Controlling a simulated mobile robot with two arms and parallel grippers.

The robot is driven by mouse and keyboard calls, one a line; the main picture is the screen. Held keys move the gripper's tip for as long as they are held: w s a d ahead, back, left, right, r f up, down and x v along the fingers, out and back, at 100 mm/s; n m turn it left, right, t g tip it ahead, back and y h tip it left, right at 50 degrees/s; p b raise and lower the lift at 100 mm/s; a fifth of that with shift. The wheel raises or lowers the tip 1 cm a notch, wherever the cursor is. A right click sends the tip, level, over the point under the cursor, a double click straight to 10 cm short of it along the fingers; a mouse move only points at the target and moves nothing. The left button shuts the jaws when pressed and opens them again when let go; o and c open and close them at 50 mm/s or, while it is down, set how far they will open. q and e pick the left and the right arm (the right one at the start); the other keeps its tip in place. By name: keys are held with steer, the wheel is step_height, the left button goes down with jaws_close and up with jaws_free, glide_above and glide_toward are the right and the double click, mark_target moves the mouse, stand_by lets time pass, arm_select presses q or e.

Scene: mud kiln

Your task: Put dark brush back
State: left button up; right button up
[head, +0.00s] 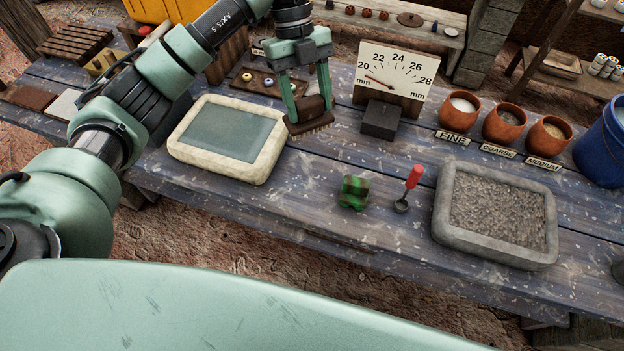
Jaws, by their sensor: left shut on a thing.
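The dark brush (310,117) has a brown body with bristles along its lower edge. My left gripper (307,106) is shut on it, fingers pointing down, above the table between the cream-rimmed tray and the dial gauge. Whether the bristles touch anything below cannot be told. A dark rack with small coloured round pieces (255,80) stands behind and to the left of the gripper, partly hidden by the arm. My right gripper is not in view.
The cream-rimmed tray (190,150) lies at the left. A dial gauge (392,75) with a black block (381,120) stands behind. Labelled pots (504,124) stand right.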

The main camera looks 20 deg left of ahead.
arm_select(q)
steer(key=n, duration=0.1)
steer(key=n+t, duration=0.1)
steer(key=n, duration=0.1)
steer(key=n+h, duration=0.1)
steer(key=n, duration=0.1)
steer(key=shift+s+d+f+t, duration=0.1)
steer(key=shift+d+f+t, duration=0.2)
steer(key=shift+f+t, duration=0.1)
steer(key=n+t, duration=0.1)
steer(key=n, duration=0.2)
steer(key=shift+d+f+n, duration=0.1)
steer(key=shift+f+n, duration=0.05)
steer(key=shift+n, duration=0.25)
steer(key=shift+f+p, duration=1.55)
steer(key=shift+f, duration=8.35)
steer(key=o, duration=1.3)
